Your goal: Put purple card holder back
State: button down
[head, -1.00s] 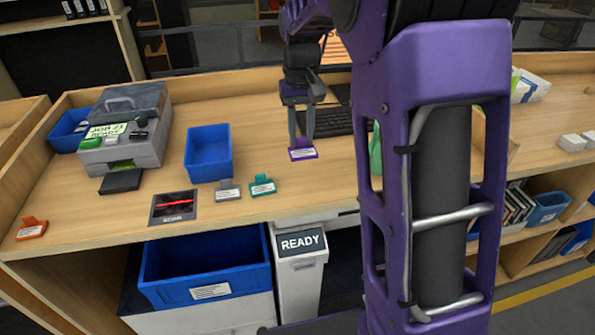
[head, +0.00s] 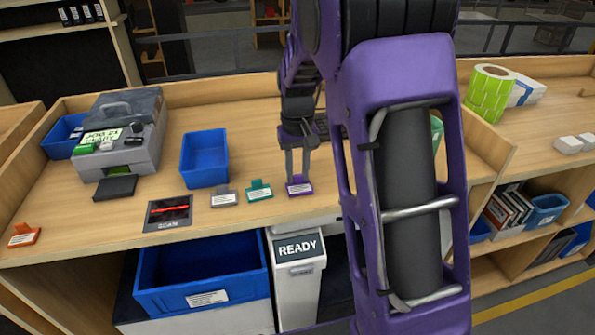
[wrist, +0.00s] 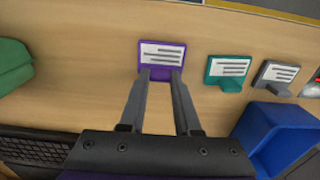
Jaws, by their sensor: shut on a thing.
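The purple card holder (head: 299,188) is at the front part of the wooden counter, with a white printed card on its face. My gripper (head: 298,181) points down at it from behind, its two fingers closed on the holder's back part. In the wrist view the purple card holder (wrist: 162,54) shows between and just beyond the fingertips (wrist: 160,76). It looks upright and at counter level; I cannot tell whether its base touches the wood. It stands in line with the teal card holder (head: 259,190) and the grey card holder (head: 223,198), to the right of both, with a small gap.
A blue bin (head: 205,158) stands behind the grey holder. A scan plate (head: 168,213) and an orange card holder (head: 24,235) lie to the left. A printer (head: 122,135) is at the back left. A keyboard (wrist: 35,148) and a green object (wrist: 14,62) are near my gripper.

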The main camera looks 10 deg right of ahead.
jog(key=shift+f, duration=0.2)
jog(key=c, duration=0.6)
grip_release()
jog(key=shift+r, duration=0.15)
notch_tip(320, 180, up, 12)
jog(key=shift+r+p, duration=0.1)
jog(key=shift+p, duration=0.45)
